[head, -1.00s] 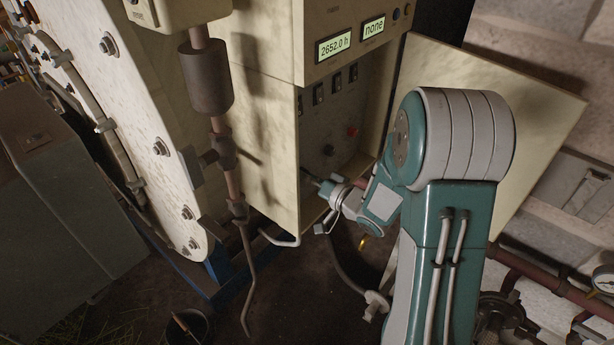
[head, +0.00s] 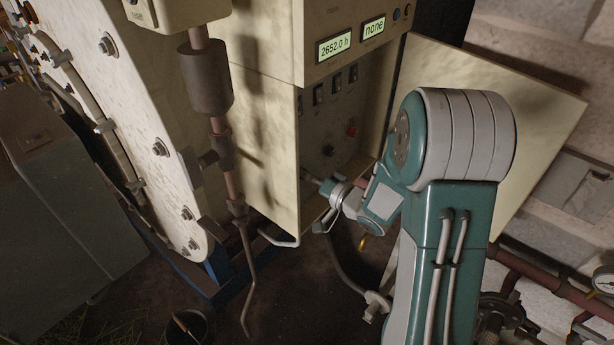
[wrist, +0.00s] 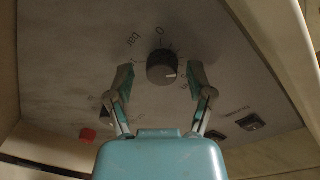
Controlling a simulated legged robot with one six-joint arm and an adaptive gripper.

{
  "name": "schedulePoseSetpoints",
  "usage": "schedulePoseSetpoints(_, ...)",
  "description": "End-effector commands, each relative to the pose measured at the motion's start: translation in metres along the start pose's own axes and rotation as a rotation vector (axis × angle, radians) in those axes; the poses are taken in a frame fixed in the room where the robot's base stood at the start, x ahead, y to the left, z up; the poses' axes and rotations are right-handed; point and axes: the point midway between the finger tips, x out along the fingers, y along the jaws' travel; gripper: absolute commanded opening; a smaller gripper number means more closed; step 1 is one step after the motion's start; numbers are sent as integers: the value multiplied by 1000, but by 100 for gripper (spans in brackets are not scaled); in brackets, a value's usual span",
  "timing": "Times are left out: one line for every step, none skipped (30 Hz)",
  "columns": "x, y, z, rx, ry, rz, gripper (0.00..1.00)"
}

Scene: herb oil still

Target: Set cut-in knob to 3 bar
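A round dark knob (wrist: 161,67) is on the grey panel in the wrist view, with a pale pointer mark on its lower right. Printed marks, including "0" and "bar", surround it upside down. My gripper (wrist: 161,78) is open, one finger on each side of the knob, with a visible gap on both sides. I cannot tell how far the fingertips are from the panel. In the head view my gripper (head: 320,183) reaches into the open cabinet, just below a small dark knob (head: 328,150) on the panel.
A red button (wrist: 88,135) and dark rocker switches (wrist: 251,122) share the panel. The cabinet's side wall (head: 270,150) and its open door (head: 520,120) flank my arm. Displays (head: 333,47) above read "2652.0 h" and "none". A pipe (head: 228,175) runs at the left.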

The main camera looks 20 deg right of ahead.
Motion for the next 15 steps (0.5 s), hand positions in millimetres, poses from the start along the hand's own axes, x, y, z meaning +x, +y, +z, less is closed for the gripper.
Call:
schedulePoseSetpoints(0, 0, 0, 0, -1, 0, 73)
schedulePoseSetpoints(0, 0, 1, 0, -1, 0, 73)
schedulePoseSetpoints(0, 0, 1, 0, -2, -1, 73)
schedulePoseSetpoints(0, 0, 1, 1, -2, -1, 73)
schedulePoseSetpoints(0, 0, 1, 1, -2, -1, 73)
schedulePoseSetpoints(0, 0, 1, 1, -2, -1, 73)
schedulePoseSetpoints(0, 0, 1, 1, -2, -1, 73)
schedulePoseSetpoints(0, 0, 1, 1, -3, -1, 73)
schedulePoseSetpoints(-1, 0, 1, 1, -3, -1, 73)
schedulePoseSetpoints(-2, 0, 1, 1, -2, 0, 73)
schedulePoseSetpoints(-4, 0, 1, 1, -2, 0, 73)
schedulePoseSetpoints(-9, 0, 1, 1, -1, 1, 73)
schedulePoseSetpoints(-13, 0, 0, 1, -1, 1, 73)
schedulePoseSetpoints(-17, 0, 0, 0, -1, 0, 73)
schedulePoseSetpoints(-24, 0, 0, 1, 1, 2, 73)
